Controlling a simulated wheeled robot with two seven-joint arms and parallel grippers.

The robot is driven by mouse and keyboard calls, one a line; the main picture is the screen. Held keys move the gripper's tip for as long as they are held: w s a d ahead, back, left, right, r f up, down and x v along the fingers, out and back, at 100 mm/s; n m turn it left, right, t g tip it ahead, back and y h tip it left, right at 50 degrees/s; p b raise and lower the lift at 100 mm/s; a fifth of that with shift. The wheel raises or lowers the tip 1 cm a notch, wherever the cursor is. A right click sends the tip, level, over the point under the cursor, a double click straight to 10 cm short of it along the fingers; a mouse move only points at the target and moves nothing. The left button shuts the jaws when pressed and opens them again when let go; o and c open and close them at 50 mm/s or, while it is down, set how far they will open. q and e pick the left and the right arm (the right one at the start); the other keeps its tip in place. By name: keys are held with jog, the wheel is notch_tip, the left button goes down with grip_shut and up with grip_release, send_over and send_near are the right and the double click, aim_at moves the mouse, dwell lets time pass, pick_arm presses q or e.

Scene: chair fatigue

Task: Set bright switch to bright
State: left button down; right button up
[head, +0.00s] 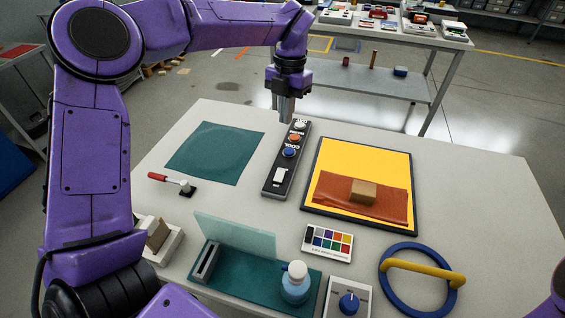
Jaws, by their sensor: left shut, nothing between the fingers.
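A dark control strip (270,187) lies on the table, with a white button at its far end, then an orange button (294,137) and a blue button (289,152), and a white rocker switch (279,177) at its near end. A label on the strip seems to read "COOL"; other lettering is too small to read, so I cannot tell which control is the bright switch or how it is set. My left gripper (287,117) is shut and empty, pointing down at the strip's far end beside the white button (300,125). Contact cannot be told. My right gripper is out of view.
A teal mat (215,150) and a red-handled lever (170,180) lie left. A yellow board (325,163) with a brown block (363,191) lies right. Nearer are a colour card (328,243), a spray bottle (295,287), a blue-knob dial box (348,303) and a blue ring (387,287).

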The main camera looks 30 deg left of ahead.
aim_at(280, 171)
pick_arm(q)
jog(key=s+n, duration=0.1)
jog(key=n+g, duration=0.1)
jog(key=n, duration=0.1)
jog(key=shift+s+d+r+h, duration=0.1)
jog(key=shift+s+r+h, duration=0.05)
jog(key=shift+s+h, duration=0.2)
jog(key=shift+d, duration=0.1)
jog(key=x, duration=0.4)
jog(key=p+x, duration=0.1)
jog(key=x, duration=0.3)
jog(key=w+p+x, duration=0.1)
jog(key=x, duration=0.3)
jog(key=shift+s+a+f, duration=0.15)
jog(key=shift+a+f, duration=0.15)
jog(key=shift+f, duration=0.7)
jog(key=shift+a, duration=0.1)
